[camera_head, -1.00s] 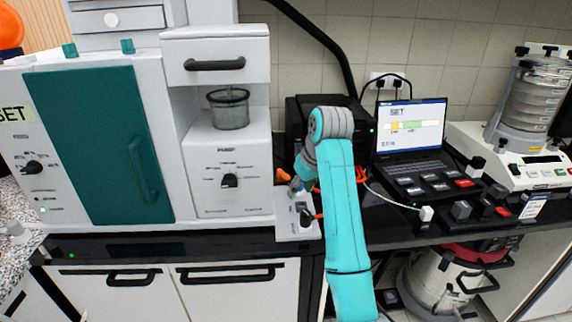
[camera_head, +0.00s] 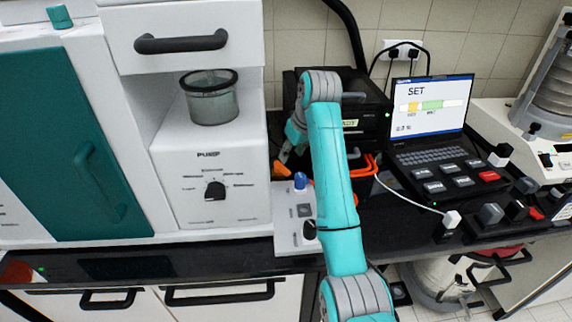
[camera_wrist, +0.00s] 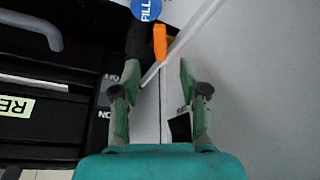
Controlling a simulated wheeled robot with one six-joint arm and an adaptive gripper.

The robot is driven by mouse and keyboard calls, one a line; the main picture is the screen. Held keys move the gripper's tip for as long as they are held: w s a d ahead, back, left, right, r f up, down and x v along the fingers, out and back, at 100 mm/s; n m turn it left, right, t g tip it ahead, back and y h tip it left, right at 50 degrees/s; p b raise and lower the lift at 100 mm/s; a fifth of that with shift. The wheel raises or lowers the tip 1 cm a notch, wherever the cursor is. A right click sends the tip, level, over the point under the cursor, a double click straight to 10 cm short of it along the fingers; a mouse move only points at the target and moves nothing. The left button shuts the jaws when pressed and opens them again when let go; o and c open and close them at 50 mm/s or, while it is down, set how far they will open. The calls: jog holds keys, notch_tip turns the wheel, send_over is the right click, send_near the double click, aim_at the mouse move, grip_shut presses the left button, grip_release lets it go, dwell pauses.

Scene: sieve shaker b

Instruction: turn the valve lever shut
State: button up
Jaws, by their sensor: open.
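What looks like the valve lever is a small orange bar (camera_wrist: 160,42), in the wrist view just beyond my fingertips and between their lines. An orange piece also shows in the head view (camera_head: 280,168), left of my wrist. A blue round label reading FILL (camera_wrist: 147,9) is near the top of the wrist view, just above the bar. My gripper (camera_wrist: 158,72) has its two green fingers apart, with nothing between them. In the head view the gripper (camera_head: 284,154) is small and partly hidden by my arm. The lever's mount is not clear.
A white switch box (camera_head: 290,232) with a blue cap and a black knob stands at the counter edge. The white pump unit (camera_head: 250,150) is to the left. A black box (camera_head: 368,122), orange hoses (camera_head: 375,167) and a laptop (camera_head: 440,110) are behind and right of my arm.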

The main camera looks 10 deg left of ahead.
aim_at(285, 169)
jog(key=x, duration=0.7)
jog(key=shift+a+f, duration=0.1)
jog(key=shift+f, duration=0.2)
grip_shut()
